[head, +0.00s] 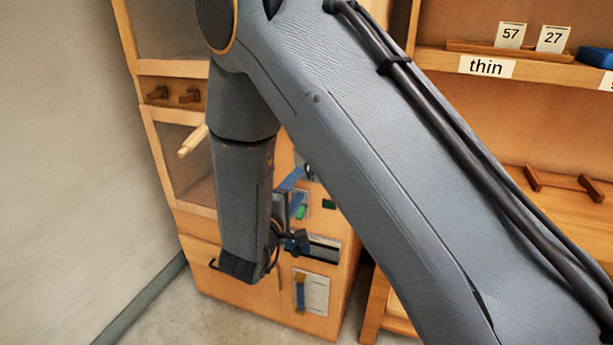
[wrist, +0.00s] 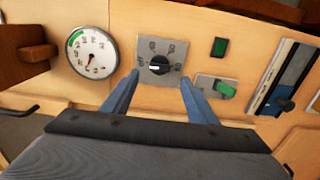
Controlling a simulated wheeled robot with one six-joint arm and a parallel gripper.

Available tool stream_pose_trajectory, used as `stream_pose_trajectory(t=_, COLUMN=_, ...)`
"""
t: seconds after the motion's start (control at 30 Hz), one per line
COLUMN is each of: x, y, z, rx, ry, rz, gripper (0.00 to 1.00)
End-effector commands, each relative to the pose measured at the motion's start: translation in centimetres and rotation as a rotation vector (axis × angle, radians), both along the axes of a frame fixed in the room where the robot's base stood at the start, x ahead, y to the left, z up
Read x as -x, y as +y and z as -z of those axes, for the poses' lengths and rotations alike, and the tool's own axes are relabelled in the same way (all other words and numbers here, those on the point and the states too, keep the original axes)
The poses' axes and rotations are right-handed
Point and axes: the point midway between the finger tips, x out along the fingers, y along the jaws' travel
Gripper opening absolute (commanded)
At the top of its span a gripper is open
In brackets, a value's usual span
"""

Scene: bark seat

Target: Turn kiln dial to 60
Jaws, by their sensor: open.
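The kiln dial (wrist: 160,66) is a round black knob on a small grey plate with printed numbers around it. Its white pointer mark lies roughly level, toward the left; the numbers are too small to read. In the wrist view my gripper (wrist: 160,77) is open, with one blue finger on each side of the dial's lower part. I cannot tell whether the fingertips touch the knob or plate. In the head view my gripper (head: 291,181) is partly hidden behind my arm at the kiln's front panel, and the dial is mostly hidden there.
A round white gauge (wrist: 92,52) is left of the dial. A wooden shelf labelled "thin" (head: 486,67) stands at the right.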

Motion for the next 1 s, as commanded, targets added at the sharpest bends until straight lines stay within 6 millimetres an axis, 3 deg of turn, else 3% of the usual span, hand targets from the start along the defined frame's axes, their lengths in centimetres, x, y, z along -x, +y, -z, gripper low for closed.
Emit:
stream_pose_trajectory(t=0.5, x=-6.4, y=-2.4, z=-0.1, rx=0.0, ry=-0.002, rz=0.003, gripper=0.53)
stream_pose_trajectory(t=0.87, x=-7.1, y=-2.6, z=-0.1, rx=0.0, ry=-0.001, rz=0.0, gripper=0.53)
stream_pose_trajectory(t=1.0, x=-7.1, y=-2.6, z=-0.1, rx=0.0, ry=-0.001, rz=0.0, gripper=0.35)
